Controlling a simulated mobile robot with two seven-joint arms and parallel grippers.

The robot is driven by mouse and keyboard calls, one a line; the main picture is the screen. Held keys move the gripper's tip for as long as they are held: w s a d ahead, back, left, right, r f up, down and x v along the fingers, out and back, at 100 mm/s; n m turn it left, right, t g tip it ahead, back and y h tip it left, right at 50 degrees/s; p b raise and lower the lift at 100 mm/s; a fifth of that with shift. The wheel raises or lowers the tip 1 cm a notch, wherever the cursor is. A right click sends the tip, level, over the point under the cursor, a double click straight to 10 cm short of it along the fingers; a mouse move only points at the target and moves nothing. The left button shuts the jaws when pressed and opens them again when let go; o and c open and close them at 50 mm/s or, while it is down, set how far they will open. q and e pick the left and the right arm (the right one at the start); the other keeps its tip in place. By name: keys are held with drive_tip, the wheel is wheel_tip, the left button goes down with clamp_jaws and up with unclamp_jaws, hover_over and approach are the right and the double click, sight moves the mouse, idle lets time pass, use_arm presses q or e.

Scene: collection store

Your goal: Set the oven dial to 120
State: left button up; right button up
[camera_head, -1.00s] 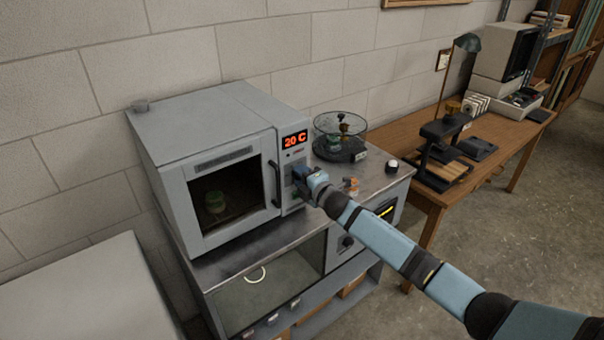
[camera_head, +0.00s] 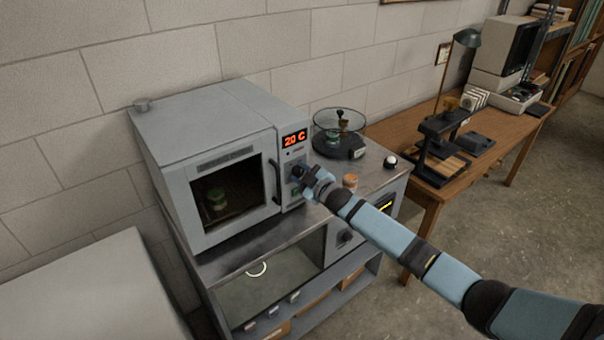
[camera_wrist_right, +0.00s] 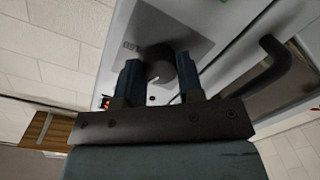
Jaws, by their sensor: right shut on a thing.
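The grey oven (camera_head: 205,120) stands on a metal bench against the wall, its door shut. Its red display (camera_head: 294,139) reads about 20 C. A green object (camera_head: 217,198) shows dimly behind the door window. My right gripper (camera_head: 303,180) is at the control panel below the display and hides the dial in the head view. In the right wrist view the dark round dial (camera_wrist_right: 160,64) sits between the two fingers of my right gripper (camera_wrist_right: 159,78), which is shut on it. The dial's setting cannot be read. My left gripper is not in view.
The door handle (camera_head: 274,182) is just left of my gripper and also shows in the wrist view (camera_wrist_right: 262,68). A round clear-covered device (camera_head: 339,134) stands right of the oven. A wooden table (camera_head: 420,170) with equipment is further right.

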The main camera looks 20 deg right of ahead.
drive_tip(key=shift+m, duration=1.1)
drive_tip(key=o, duration=0.9)
drive_tip(key=shift+s, duration=0.1)
drive_tip(key=shift+s+d+f, duration=0.1)
drive_tip(key=shift+s+d, duration=0.05)
drive_tip(key=shift+s, duration=0.15)
drive_tip(key=shift+b+v, duration=1.05)
drive_tip(key=shift+v, duration=5.5)
